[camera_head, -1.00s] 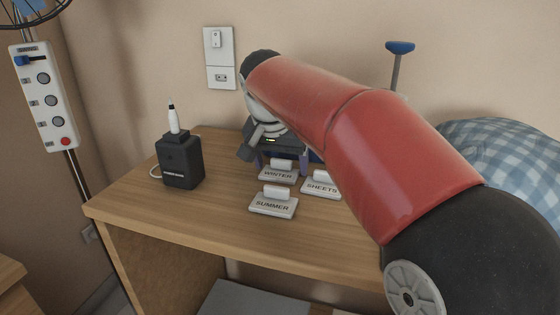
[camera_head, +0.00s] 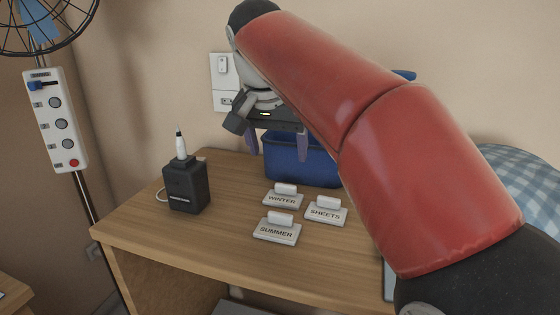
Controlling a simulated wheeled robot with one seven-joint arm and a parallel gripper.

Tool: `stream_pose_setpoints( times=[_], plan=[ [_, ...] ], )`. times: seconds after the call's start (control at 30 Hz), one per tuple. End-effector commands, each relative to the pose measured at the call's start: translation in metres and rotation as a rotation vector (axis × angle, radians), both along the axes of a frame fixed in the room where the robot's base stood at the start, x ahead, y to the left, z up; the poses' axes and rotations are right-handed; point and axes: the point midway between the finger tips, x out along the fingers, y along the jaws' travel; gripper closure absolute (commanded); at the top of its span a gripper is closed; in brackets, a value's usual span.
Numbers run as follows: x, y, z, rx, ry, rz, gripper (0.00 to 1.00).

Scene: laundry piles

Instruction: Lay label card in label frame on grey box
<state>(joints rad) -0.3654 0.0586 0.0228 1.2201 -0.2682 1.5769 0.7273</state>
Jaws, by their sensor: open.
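Three pale label cards with raised white grips lie flat on the wooden desk in the head view: WINTER (camera_head: 283,201), SHEETS (camera_head: 325,215) and SUMMER (camera_head: 276,234). My gripper (camera_head: 278,146) is open and empty, its purple-grey fingers spread above and behind the WINTER card, in front of a blue bin. It touches no card. A sliver of a grey surface (camera_head: 240,307) shows below the desk top at the bottom edge; I cannot tell if it is the grey box. No label frame is in view.
The blue bin (camera_head: 318,172) stands at the back of the desk (camera_head: 180,240). A black block with a white pen-like tip (camera_head: 186,188) stands at the left. A checked blue cloth pile (camera_head: 520,175) is at right. My red arm hides the desk's right side.

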Motion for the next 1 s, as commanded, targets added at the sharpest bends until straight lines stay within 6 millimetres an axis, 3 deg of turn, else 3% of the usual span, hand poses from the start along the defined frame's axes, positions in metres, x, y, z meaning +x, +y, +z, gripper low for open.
stream_pose_setpoints(
  times=[0.17,0.47,0.8,1.0],
  plan=[
    [0.0,-0.007,-0.019,0.023,0.068,0.152,0.27],
    [0.003,-0.024,-0.061,0.162,0.108,0.751,0.27],
    [0.013,-0.047,-0.07,0.221,-0.218,1.358,0.27],
    [0.017,-0.056,-0.064,0.183,-0.377,1.513,0.27]
  ],
)
